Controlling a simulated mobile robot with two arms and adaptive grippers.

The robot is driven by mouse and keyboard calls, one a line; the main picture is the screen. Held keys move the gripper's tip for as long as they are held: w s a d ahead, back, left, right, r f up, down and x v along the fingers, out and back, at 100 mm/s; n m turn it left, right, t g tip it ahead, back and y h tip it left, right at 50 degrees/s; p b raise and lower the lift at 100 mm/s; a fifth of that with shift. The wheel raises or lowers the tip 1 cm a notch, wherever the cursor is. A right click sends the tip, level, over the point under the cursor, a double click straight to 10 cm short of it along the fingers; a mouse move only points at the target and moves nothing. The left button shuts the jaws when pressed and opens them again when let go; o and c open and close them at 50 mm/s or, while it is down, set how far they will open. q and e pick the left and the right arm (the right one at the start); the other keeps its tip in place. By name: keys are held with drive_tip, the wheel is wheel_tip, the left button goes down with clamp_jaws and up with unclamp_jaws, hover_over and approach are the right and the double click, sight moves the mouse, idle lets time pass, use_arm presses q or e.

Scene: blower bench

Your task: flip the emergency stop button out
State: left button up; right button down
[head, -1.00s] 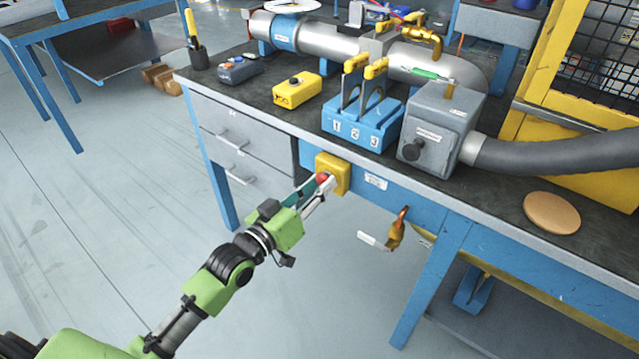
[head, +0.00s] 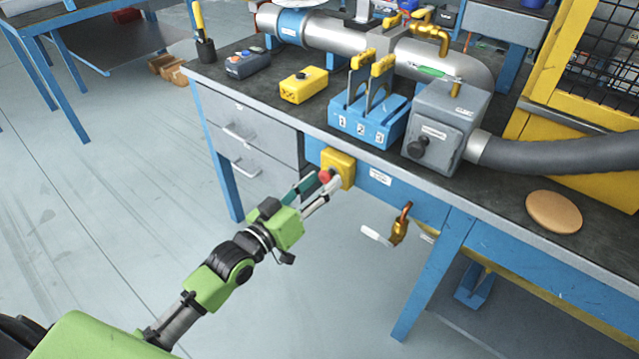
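The emergency stop is a red button (head: 326,177) on a yellow box (head: 343,165) fixed to the blue front edge of the bench. My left gripper (head: 328,181) is at the button, with its two fingers apart and one on either side of the red cap as seen from the head. I cannot tell whether either finger touches the cap. How far the button stands out from its box is too small to tell. My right gripper is not in view.
The blue-edged workbench (head: 280,113) carries a yellow box with a black button (head: 304,85), a blue block with upright levers (head: 369,122) and a grey box (head: 445,126) with a hose. A brass valve (head: 400,228) hangs below the bench edge.

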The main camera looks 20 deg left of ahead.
use_arm(q)
drive_tip(key=shift+s, duration=0.1)
drive_tip(key=v, duration=1.1)
drive_tip(key=shift+s+a, duration=0.15)
drive_tip(key=shift+s, duration=0.25)
